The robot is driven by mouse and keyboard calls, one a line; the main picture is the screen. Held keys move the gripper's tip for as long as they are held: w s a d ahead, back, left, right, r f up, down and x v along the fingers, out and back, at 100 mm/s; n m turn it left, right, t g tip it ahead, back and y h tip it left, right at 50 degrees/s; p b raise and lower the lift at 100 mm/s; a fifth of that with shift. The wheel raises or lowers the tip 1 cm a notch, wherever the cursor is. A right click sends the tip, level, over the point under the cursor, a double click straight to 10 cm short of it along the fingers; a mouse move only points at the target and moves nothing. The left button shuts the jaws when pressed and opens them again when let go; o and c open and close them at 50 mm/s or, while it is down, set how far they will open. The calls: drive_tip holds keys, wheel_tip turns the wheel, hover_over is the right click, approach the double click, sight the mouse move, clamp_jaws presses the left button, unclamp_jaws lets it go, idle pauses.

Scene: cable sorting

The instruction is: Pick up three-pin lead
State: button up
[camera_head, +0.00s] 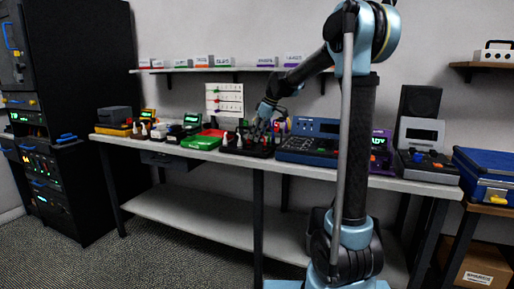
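My gripper (257,133) is over the middle of the long workbench, just above a black rack (236,150) that holds several small upright items with red, dark and pale tips. I cannot make out which of these items, if any, is the three-pin lead. My gripper is small and dark against the rack, so I cannot see whether its fingers are apart or hold something. I cannot tell whether it touches anything.
A green case (202,140) lies left of the rack. A blue console (307,143) stands close on the right. A shelf (220,70) with labelled boxes hangs above. My arm hides part of the bench's right side. A black equipment cabinet (85,85) stands at the left.

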drive_tip(key=shift+w+a+f, duration=0.1)
drive_tip(key=shift+a+f, duration=0.15)
drive_tip(key=shift+f, duration=0.45)
drive_tip(key=shift+c, duration=0.5)
clamp_jaws()
wheel_tip(320, 180, up, 21)
idle(0.3)
